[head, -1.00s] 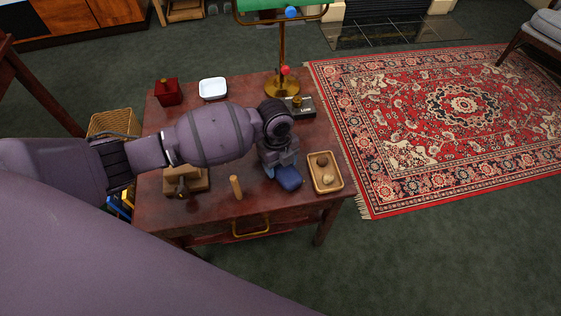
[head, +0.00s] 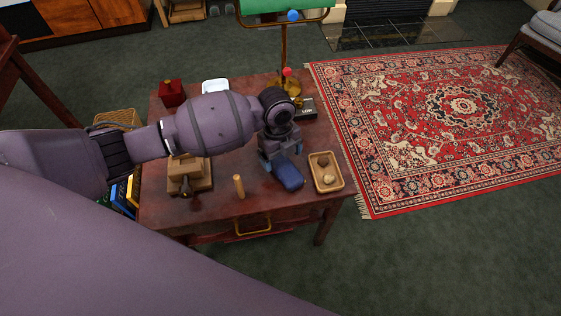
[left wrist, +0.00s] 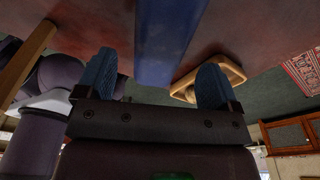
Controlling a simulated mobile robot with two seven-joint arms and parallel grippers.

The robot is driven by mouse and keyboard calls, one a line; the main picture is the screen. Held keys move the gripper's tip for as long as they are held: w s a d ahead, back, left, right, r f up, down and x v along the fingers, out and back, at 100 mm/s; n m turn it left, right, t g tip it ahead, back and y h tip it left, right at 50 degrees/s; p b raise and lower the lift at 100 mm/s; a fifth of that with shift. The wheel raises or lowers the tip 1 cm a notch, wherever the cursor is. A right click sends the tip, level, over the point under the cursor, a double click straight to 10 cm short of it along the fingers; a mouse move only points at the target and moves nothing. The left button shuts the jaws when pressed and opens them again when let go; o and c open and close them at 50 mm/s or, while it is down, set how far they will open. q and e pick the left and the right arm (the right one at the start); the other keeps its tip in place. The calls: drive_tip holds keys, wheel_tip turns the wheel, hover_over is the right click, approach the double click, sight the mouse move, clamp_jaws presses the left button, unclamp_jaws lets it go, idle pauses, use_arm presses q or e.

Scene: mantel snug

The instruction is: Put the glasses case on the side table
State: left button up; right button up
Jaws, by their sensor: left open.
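The side table (head: 215,222) is a reddish-brown wooden table with a brass-handled drawer. The blue glasses case (head: 287,175) lies on its top near the front right, and its far end is hidden by my left gripper (head: 280,157). The gripper is open, just behind and over the far end of the case. In the left wrist view, the case (left wrist: 166,45) runs between the two blue-padded fingers of the gripper (left wrist: 155,82), with a gap on each side. My right gripper is not in view.
Right of the case is a wooden tray (head: 317,183) with round items. A wooden peg (head: 239,187) and a wooden block piece (head: 203,182) stand to the left. A red box (head: 172,95), white dish (head: 215,86) and lamp (head: 284,55) are at the back.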

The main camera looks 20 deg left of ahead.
sight(279, 160)
use_arm(q)
wheel_tip(279, 160, up, 8)
drive_tip(key=p, duration=0.1)
drive_tip(key=shift+w+a+r+p, duration=0.2)
drive_tip(key=shift+w+a+p, duration=0.05)
drive_tip(key=shift+a+p, duration=0.15)
